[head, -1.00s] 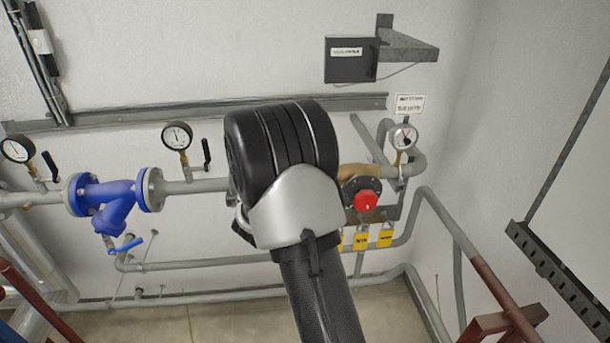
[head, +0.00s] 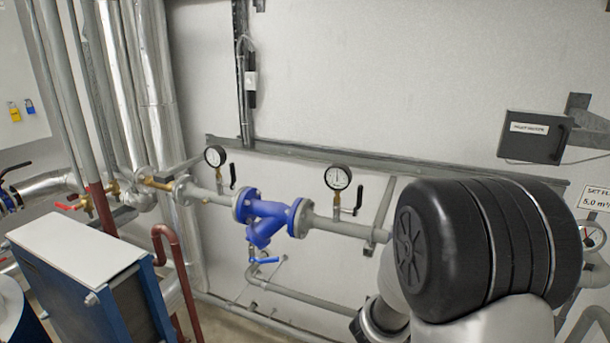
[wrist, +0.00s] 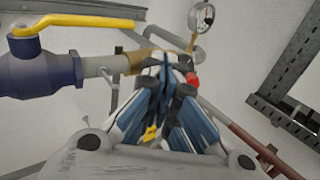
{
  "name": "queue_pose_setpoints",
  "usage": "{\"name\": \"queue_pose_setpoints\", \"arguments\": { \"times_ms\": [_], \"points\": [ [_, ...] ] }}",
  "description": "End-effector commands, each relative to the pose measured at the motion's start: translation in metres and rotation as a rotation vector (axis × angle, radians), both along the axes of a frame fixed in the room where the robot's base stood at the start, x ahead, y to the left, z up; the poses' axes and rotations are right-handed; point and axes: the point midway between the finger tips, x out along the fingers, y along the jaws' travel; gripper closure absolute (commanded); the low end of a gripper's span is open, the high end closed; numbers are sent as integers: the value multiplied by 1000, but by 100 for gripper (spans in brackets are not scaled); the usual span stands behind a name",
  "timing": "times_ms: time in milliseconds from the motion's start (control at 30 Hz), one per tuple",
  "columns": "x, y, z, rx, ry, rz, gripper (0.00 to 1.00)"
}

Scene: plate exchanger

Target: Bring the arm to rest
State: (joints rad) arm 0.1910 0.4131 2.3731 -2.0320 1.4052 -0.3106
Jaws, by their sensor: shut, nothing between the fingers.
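My gripper (wrist: 165,85) shows in the wrist view with its fingers drawn together and nothing between them. Behind it are a grey pipe and a brass-coloured fitting, and a red knob (wrist: 192,79) shows just right of the fingers. In the head view my arm's black and silver joint fills the lower right, and the gripper itself is out of sight there. I cannot tell whether the fingers touch anything behind them.
A blue strainer (head: 268,219) sits in the wall pipe between two gauges (head: 338,178). A blue-sided plate unit (head: 75,290) stands lower left. In the wrist view, a blue valve with a yellow lever (wrist: 75,22) is at upper left and a perforated rail (wrist: 275,115) at right.

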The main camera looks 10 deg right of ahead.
Motion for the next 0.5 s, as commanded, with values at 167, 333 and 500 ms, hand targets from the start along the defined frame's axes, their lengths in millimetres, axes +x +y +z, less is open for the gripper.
{"name": "queue_pose_setpoints", "arguments": {
  "times_ms": [167, 333, 500],
  "points": [
    [-39, 1, -4, 98, -131, -136, 100],
    [-116, 25, -37, 361, -419, -400, 100],
    [-171, 82, -95, 707, -732, -646, 100]
  ]
}}
